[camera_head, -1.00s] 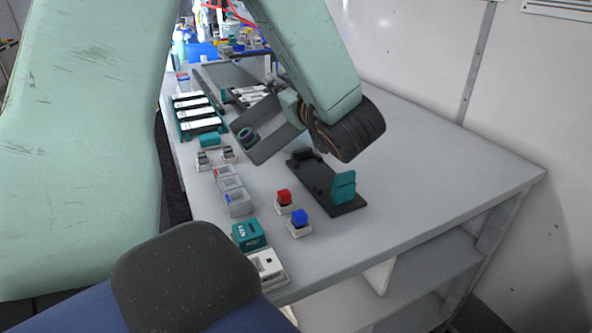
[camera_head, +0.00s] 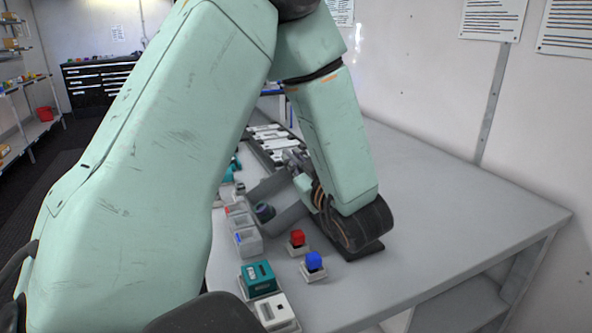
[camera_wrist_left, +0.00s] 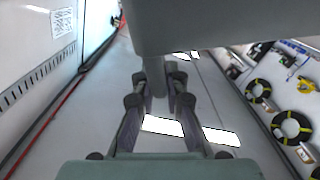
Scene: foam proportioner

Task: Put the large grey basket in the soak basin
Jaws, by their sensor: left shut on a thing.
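The large grey basket (camera_head: 288,216) is at mid picture in the head view, tilted, with a dark round piece in or on it. My left gripper (camera_head: 295,162) is at its upper edge, partly hidden by my arm. In the left wrist view, the fingers of this gripper (camera_wrist_left: 160,88) are closed on a thin grey part of the basket, whose broad wall (camera_wrist_left: 220,22) fills the top. I cannot make out the soak basin in these views; my left arm hides part of the bench. My right gripper is not in view.
On the bench (camera_head: 440,215), a red button (camera_head: 297,238) and a blue button (camera_head: 314,262) stand in front of the basket. A teal box (camera_head: 258,278) and a white switch box (camera_head: 274,312) are nearer. The right part of the bench is clear.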

